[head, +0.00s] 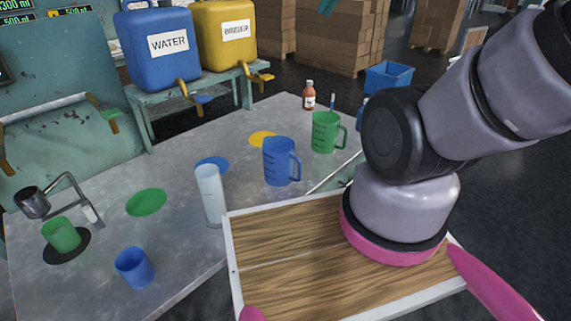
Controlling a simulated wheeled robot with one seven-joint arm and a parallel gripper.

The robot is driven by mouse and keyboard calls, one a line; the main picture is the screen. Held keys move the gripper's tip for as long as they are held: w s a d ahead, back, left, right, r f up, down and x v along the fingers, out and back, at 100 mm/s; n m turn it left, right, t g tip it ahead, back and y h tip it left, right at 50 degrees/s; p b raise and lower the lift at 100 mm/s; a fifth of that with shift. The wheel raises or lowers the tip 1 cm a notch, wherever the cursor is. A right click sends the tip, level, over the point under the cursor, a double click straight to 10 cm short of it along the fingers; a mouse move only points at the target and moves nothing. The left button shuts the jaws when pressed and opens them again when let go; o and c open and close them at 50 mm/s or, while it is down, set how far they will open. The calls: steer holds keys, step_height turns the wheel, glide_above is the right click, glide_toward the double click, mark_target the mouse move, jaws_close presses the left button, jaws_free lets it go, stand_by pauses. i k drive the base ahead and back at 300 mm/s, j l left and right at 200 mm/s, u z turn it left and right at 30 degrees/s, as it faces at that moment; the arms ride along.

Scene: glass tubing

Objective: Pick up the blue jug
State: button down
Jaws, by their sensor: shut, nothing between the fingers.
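The blue jug (279,161) stands upright on the grey worktable (190,175), with its handle to the right and dark measuring marks on its side. A clear glass cylinder stands to its left, and a green jug stands behind it to the right. My arm rises at the right of the head view, clear of the jug, and runs out of the top right. My gripper is not visible, so its place relative to the jug cannot be seen.
Nearby stand the clear cylinder (209,196), green jug (326,132), blue cup (134,267), green cup (61,234) and brown bottle (309,95). Blue (160,48) and yellow (224,35) containers with taps stand behind. My wooden deck fills the front.

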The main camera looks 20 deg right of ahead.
mark_target(278, 156)
steer(key=k+j+z, duration=0.1)
steer(key=j+z, duration=0.2)
steer(key=z, duration=0.15)
steer(key=k+j+z, duration=0.1)
steer(key=j+z, duration=0.15)
steer(key=z, duration=0.2)
